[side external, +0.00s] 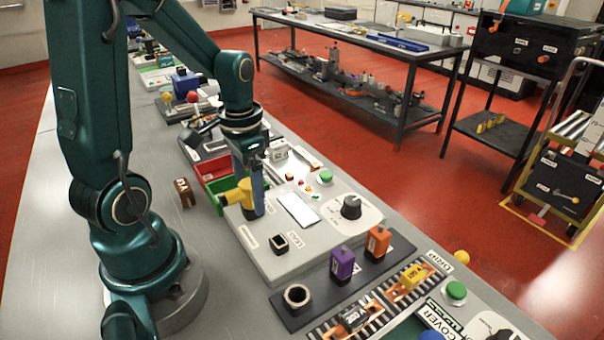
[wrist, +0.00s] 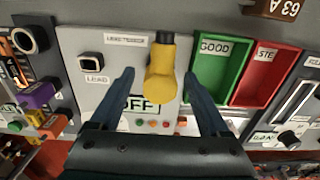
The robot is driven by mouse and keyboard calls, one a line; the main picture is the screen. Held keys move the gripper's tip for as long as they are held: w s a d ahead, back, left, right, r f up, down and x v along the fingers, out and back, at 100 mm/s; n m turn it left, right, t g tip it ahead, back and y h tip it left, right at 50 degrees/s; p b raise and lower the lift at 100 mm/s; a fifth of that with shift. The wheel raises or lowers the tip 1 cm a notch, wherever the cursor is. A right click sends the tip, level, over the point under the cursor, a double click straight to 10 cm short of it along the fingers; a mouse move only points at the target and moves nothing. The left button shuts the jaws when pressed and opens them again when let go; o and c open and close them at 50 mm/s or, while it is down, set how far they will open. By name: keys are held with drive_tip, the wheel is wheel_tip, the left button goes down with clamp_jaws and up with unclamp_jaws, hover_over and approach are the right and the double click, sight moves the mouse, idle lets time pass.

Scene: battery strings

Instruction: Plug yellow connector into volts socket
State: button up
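The yellow connector (wrist: 165,72) is an elbow-shaped piece with a dark end, over the grey lead tester panel (wrist: 88,92). In the wrist view it lies between the two spread fingers of my gripper (wrist: 157,76), nearer the right finger, with a clear gap to the left one. In the side view the connector (side external: 240,194) is beside the blue finger of my gripper (side external: 254,205), low over the panel. A square black socket labelled LEAD (wrist: 91,66) is left of it. It also shows in the side view (side external: 279,243). I cannot read a volts label on any socket.
Green (wrist: 222,72) and red (wrist: 270,78) bins stand right of the connector in the wrist view. Purple (side external: 342,262) and orange (side external: 377,243) connectors and a round black socket (side external: 297,296) sit on a dark strip. A brown block (side external: 184,193) stands on the bench.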

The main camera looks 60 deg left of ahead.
drive_tip(key=shift+r, duration=2.6)
drive_tip(key=s+d+r+t, duration=0.2)
drive_tip(key=d, duration=0.3)
drive_tip(key=s+d+r+t, duration=0.1)
drive_tip(key=d+r+t, duration=0.2)
drive_tip(key=d, duration=0.2)
drive_tip(key=shift+s+d+t, duration=0.3)
drive_tip(key=shift+s, duration=0.05)
